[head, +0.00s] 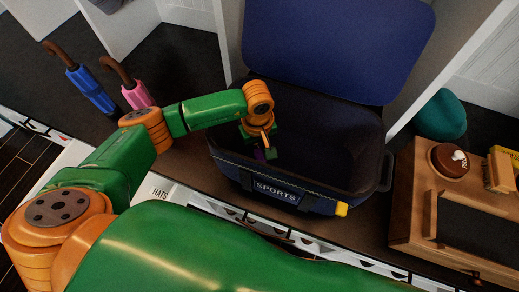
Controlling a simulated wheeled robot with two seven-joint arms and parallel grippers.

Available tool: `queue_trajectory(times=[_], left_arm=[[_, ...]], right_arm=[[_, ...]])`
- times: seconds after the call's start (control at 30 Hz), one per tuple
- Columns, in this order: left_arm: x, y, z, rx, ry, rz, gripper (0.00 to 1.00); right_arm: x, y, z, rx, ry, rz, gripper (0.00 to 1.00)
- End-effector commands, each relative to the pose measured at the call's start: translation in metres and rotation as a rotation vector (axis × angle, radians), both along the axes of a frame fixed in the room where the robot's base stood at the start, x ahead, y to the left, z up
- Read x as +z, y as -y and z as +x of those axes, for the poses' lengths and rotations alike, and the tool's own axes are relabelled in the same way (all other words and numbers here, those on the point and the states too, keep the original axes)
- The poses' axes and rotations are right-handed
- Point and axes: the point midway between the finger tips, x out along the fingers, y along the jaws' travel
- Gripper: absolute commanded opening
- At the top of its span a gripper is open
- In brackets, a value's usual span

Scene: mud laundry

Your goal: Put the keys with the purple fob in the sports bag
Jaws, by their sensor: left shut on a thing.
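The sports bag (275,194) is dark blue with a "SPORTS" label and stands on a dark bench. Its lid (335,45) is tipped back, so the top is open. My left gripper (264,152) points down over the left part of the bag's opening. It is shut on a small item with a purple part, the keys with the purple fob (260,155). The keys are mostly hidden by the gripper, and I cannot tell whether they touch the bag. My right gripper is not in view.
A blue umbrella (90,88) and a pink umbrella (136,95) stand at the left. A wooden unit (415,190) with a round brown tin (449,160) stands right of the bag. A teal rounded item (441,115) lies behind it. White partitions rise behind the bag.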

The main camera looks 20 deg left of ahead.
Motion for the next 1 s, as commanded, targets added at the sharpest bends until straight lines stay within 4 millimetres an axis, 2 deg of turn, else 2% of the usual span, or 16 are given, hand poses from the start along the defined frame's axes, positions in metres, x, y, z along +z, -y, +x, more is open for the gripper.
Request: queue_trajectory(times=[0.3, 0.33, 0.4, 0.43, 0.67, 0.77, 0.87, 1.0], left_arm=[[-0.003, 0.0, 0.0, 0.0, 0.001, -0.001, 0.0], [-0.002, 0.0, 0.0, 0.0, 0.001, -0.001, 0.44], [-0.001, 0.0, 0.0, 0.0, 0.001, -0.001, 0.63], [-0.001, 0.0, 0.0, 0.0, 0.001, -0.001, 0.66], [-0.001, 0.0, 0.0, 0.0, 0.001, -0.001, 0.66], [0.006, 0.0, 0.0, 0.0, 0.001, -0.001, 0.66], [0.027, 0.0, 0.002, 0.0, 0.006, -0.002, 0.66], [0.069, 0.0, 0.002, -0.001, 0.008, -0.001, 0.66]], right_arm=[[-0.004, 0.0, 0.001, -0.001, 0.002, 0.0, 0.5], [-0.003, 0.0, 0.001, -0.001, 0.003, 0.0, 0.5], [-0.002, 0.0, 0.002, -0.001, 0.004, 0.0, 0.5], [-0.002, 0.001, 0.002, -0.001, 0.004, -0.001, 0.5], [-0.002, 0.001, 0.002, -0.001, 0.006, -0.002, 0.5], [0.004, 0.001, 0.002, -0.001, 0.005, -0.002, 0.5], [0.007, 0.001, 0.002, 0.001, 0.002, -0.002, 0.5], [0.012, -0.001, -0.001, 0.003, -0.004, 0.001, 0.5]])
